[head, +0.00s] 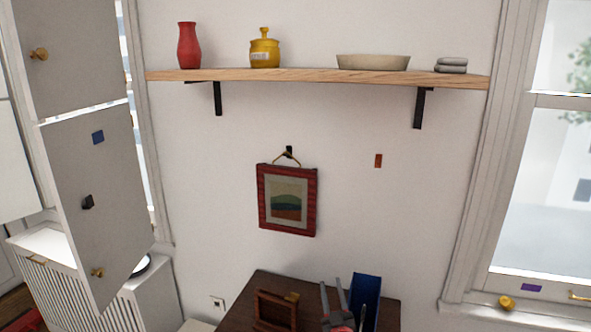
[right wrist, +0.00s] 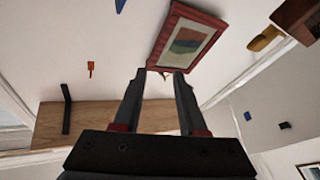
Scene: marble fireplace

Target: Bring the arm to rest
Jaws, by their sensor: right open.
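My right gripper (head: 331,284) is low in the head view, in front of the dark table and below and right of the framed picture. In the right wrist view its two fingers (right wrist: 160,75) stand apart with nothing between them. The red-framed picture (head: 287,200) hangs on the wall by a cord from a dark hook (head: 289,151), slightly tilted. It also shows beyond the fingertips in the right wrist view (right wrist: 187,45). My left gripper is not in view.
A wooden shelf (head: 310,77) holds a red vase (head: 188,46), yellow jar (head: 264,50), shallow bowl (head: 373,62) and grey stones (head: 451,66). A dark table (head: 240,312) bears a blue object (head: 366,290) and a brown wooden object (head: 274,310). A grey door panel (head: 95,200) stands left.

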